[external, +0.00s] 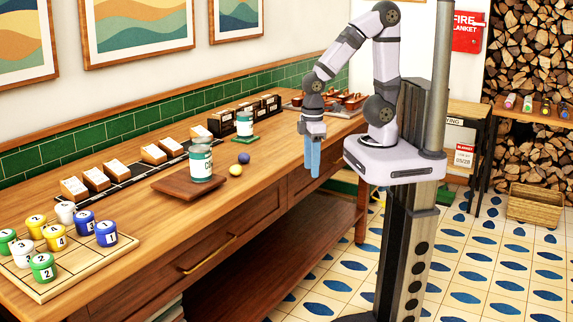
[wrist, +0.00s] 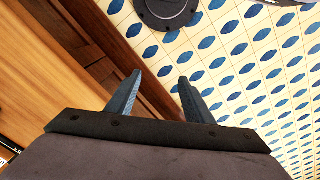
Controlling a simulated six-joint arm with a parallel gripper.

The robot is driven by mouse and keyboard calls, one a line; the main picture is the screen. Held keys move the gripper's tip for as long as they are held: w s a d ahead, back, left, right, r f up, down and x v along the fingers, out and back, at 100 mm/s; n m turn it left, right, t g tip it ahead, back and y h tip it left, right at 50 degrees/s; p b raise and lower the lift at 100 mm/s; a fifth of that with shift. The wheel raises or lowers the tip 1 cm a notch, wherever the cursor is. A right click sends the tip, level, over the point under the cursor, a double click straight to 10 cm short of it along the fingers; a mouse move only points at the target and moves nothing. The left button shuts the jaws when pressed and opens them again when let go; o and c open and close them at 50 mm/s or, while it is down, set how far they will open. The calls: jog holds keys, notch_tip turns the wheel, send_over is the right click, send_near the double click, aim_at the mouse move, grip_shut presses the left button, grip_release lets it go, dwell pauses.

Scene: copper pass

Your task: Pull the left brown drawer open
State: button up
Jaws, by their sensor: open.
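The left brown drawer (external: 165,256) is in the front of the long wooden counter and looks shut, its face flush with the counter. Its long brass handle (external: 207,255) runs across the front. My gripper (external: 313,172) points down in front of the counter's right part, well to the right of that handle and apart from it. In the wrist view my gripper (wrist: 160,78) has its two blue fingers spread with nothing between them. The brown counter front (wrist: 92,50) runs beside the fingers there, and I cannot make out the brass handle in that view.
The counter top (external: 140,215) holds a tray of numbered cups (external: 65,262), a can on a wooden board (external: 188,189), two small balls and rows of boxes. A lower shelf (external: 285,245) lies under the counter. Tiled floor (external: 480,290) in front is clear.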

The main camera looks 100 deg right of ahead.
aim_at(218, 252)
jog(key=w+a+f+n+t+b, duration=0.1)
jog(key=w+f+b, duration=0.1)
jog(key=w+f, duration=0.1)
jog(key=w+a+f+n+t+b, duration=0.1)
jog(key=w+a+f+b, duration=0.1)
jog(key=w+f+b, duration=0.1)
jog(key=w+a+f+n+t+b, duration=0.1)
jog(key=w+f+b, duration=0.2)
jog(key=w, duration=0.1)
jog(key=shift+w+a+f+n, duration=0.1)
jog(key=shift+a+f+n, duration=0.2)
jog(key=shift+n, duration=0.1)
jog(key=c, duration=0.3)
jog(key=w+a+f+n+t+y+b, duration=0.7)
jog(key=w+a+f+n+b, duration=0.4)
jog(key=w+a+b, duration=0.4)
jog(key=shift+c, duration=0.2)
jog(key=d+r+n+t+b, duration=0.1)
jog(key=d+n+t+b, duration=0.1)
jog(key=w+d+r+n+t+b, duration=0.1)
jog(key=t+b, duration=0.1)
jog(key=d+r+n+t+b, duration=0.1)
jog(key=d+n, duration=0.1)
jog(key=shift+w+d+r+n+t+b, duration=0.1)
jog(key=shift+w+d+n+t+b, duration=0.2)
jog(key=shift+t+b, duration=0.1)
jog(key=shift+x, duration=3.7)
grip_shut()
